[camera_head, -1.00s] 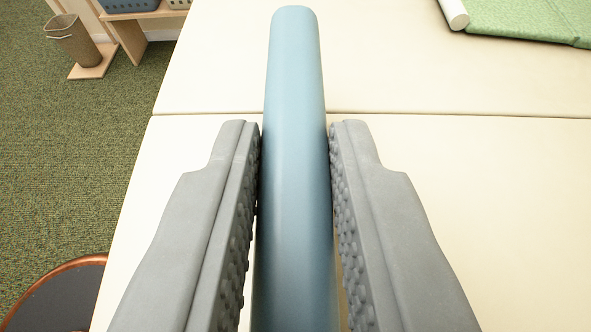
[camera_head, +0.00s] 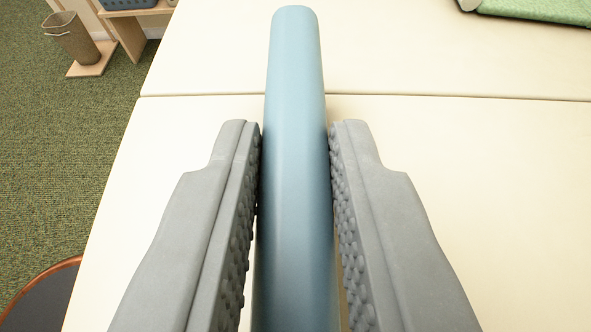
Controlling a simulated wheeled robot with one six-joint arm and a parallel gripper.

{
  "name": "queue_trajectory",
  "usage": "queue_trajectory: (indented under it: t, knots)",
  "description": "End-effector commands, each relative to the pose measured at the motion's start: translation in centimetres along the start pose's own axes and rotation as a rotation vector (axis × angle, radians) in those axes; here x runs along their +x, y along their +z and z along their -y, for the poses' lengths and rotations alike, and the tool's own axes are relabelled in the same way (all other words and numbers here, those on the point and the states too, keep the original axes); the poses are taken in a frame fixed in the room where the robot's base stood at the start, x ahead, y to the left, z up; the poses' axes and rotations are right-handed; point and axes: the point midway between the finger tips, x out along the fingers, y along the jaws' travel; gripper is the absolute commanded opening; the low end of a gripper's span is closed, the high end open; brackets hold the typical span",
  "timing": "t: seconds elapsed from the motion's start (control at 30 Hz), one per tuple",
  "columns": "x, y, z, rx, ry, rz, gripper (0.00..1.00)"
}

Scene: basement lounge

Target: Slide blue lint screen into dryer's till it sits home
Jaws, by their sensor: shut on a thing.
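The blue lint screen (camera_head: 295,150) shows as a long, rounded blue bar running up the middle of the view. My gripper (camera_head: 295,135) is shut on it, with one grey ridged finger on each side. The far end of the screen points away from me, over a cream surface. Cream panels (camera_head: 440,210) with a seam between them lie below; I cannot tell if they belong to the dryer. No slot shows in this view. The screen's near end runs out of the bottom of the picture.
A green cloth (camera_head: 535,10) lies at the top right. Green carpet (camera_head: 60,160) is at left, with a wastebasket (camera_head: 75,38) on a small board and a wooden shelf (camera_head: 130,35). A dark round top with a brown rim (camera_head: 45,295) is at lower left.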

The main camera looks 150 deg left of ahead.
Motion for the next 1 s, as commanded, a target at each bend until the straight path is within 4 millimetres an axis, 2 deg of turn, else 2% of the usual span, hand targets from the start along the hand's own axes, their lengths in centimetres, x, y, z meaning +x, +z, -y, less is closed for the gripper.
queue_trajectory:
  t: [0.03, 0.13, 0.17, 0.43, 0.57, 0.67, 1.0]
  knots:
    - [0.0, 0.0, 0.0, 0.000, 0.000, 0.000, 0.23]
    - [0.0, 0.0, 0.0, 0.000, 0.000, 0.000, 0.43]
    - [0.0, 0.0, 0.0, 0.000, 0.000, 0.000, 0.45]
    - [-0.1, 0.0, 0.0, 0.000, 0.000, 0.000, 0.45]
    - [-0.8, 0.0, -0.1, 0.000, 0.002, 0.000, 0.45]
    - [-2.0, 0.0, -0.1, 0.000, 0.003, 0.000, 0.45]
    - [-8.4, 0.0, -0.1, 0.000, 0.004, 0.000, 0.45]
